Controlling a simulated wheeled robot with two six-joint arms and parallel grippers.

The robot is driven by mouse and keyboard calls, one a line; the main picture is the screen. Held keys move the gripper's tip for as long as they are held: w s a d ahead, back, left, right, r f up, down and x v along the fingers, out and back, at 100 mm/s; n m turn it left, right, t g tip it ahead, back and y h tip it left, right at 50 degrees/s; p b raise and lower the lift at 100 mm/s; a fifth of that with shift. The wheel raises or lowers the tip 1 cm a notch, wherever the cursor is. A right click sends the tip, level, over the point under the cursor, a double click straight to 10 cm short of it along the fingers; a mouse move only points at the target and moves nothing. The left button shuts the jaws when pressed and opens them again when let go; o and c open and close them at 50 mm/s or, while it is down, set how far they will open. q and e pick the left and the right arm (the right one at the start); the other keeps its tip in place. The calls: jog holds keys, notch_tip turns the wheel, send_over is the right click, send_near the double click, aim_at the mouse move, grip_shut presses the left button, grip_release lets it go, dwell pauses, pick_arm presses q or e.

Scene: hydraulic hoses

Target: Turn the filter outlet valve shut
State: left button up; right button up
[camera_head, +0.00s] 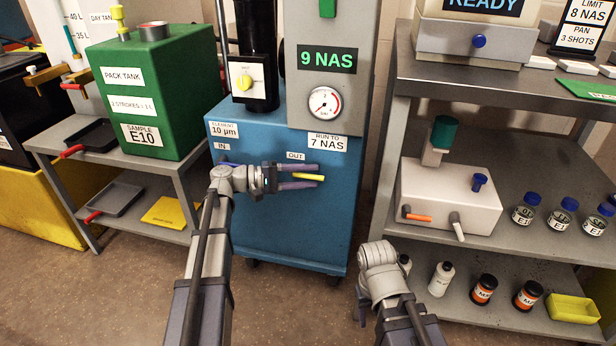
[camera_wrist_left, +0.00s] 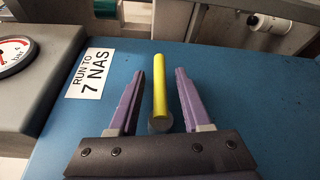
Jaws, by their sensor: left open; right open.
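The filter outlet valve is on the front of the blue filter cart (camera_head: 290,225), under the OUT label (camera_head: 295,156). Its yellow lever (camera_head: 312,177) lies sideways and points right in the head view. My left gripper (camera_head: 314,176) is open, with one finger above the lever and one below. In the left wrist view the yellow lever (camera_wrist_left: 160,85) runs lengthwise between the two purple fingers, with a gap on each side. Its grey hub (camera_wrist_left: 160,123) is near the palm. My right gripper (camera_head: 361,302) is mostly hidden behind its wrist, low in front of the right shelf.
A gauge (camera_head: 324,103) and a 9 NAS display (camera_head: 327,59) are above the valve. A green pack tank (camera_head: 160,90) stands on the left shelf. A grey shelf unit (camera_head: 425,235) with bottles is at the right. The cart front below the lever is clear.

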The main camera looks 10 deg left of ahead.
aim_at(300, 177)
pick_arm(q)
jog(key=v, duration=0.7)
jog(key=shift+s+a+r, duration=0.1)
jog(key=shift+s+a, duration=0.05)
jog(key=shift+a, duration=0.1)
jog(key=shift+a, duration=0.1)
